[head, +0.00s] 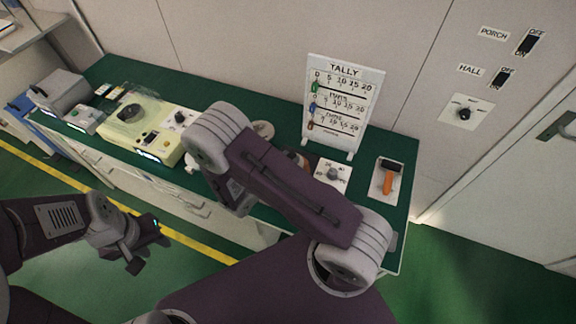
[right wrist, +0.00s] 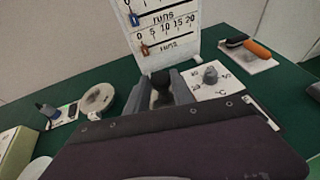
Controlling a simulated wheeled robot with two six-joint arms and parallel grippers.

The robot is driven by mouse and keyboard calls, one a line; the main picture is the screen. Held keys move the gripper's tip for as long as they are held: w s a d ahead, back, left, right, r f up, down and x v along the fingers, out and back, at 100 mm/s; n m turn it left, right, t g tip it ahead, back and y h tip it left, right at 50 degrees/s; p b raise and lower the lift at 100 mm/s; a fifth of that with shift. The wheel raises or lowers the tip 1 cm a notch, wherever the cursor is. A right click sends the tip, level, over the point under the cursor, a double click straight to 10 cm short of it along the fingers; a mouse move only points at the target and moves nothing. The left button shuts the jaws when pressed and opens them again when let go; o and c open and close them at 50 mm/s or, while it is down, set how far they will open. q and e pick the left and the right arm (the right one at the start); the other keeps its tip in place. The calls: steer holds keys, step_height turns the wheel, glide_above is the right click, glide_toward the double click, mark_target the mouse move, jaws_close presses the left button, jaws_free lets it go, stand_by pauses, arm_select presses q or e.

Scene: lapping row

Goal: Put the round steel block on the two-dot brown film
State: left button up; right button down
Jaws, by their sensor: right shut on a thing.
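My right gripper (right wrist: 160,98) is shut on a dark, round-topped knob (right wrist: 161,80) in the right wrist view. Its lower part is hidden between the fingers, so I cannot tell whether it belongs to the round steel block. In the head view my right arm covers this gripper and what it holds. My left gripper (head: 146,255) is open and empty over the floor, in front of the bench. I cannot make out the two-dot brown film in either view.
The green bench (head: 397,212) carries a pale yellow machine (head: 153,150), a white round dish (right wrist: 97,99), a white tally board (head: 343,105), a dial plate (head: 333,174) and an orange-handled tool (head: 391,180). The dish and dial plate flank my right gripper.

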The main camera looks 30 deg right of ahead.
step_height(320, 180, down, 3)
steer(key=shift+f, duration=0.5)
steer(key=shift+f, duration=0.1)
steer(key=c, duration=1.1)
jaws_free()
steer(key=shift+s, duration=0.1)
